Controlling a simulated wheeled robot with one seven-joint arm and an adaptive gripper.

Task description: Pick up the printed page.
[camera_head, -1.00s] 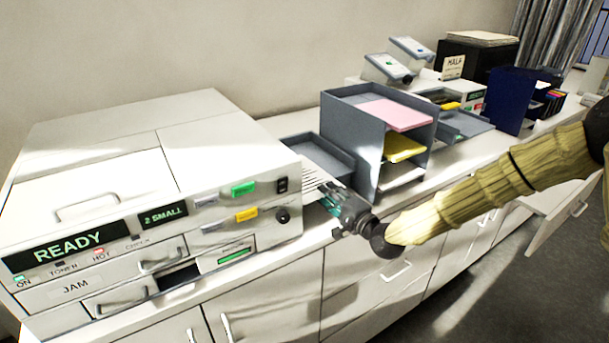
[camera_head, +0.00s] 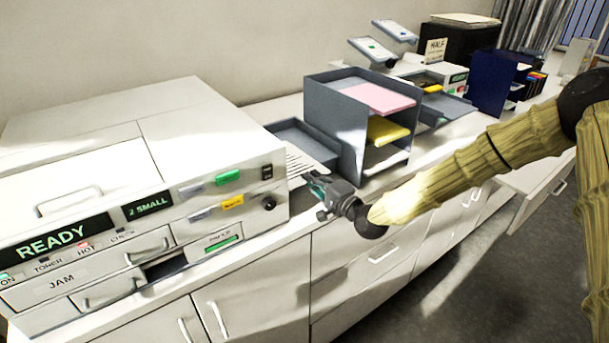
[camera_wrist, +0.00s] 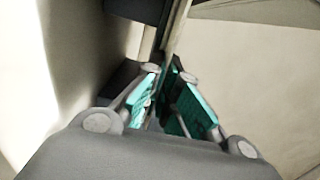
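The printed page (camera_head: 301,164) is a white sheet with dark printed lines. It sticks out at the right side of the READY printer, in front of the grey tray. My gripper (camera_head: 316,183), with teal finger pads, is at the page's near right edge. In the wrist view, the fingers of my gripper (camera_wrist: 168,74) come close together at the tips, around a thin pale edge that looks like the page's. The contact itself is partly hidden by the fingers.
The READY printer (camera_head: 215,143) stands left. A grey tray (camera_head: 290,131) and a grey shelf unit (camera_head: 333,118) with pink and yellow paper stand right behind my gripper. A second machine and a blue organizer (camera_head: 487,82) are farther right. The counter front is clear.

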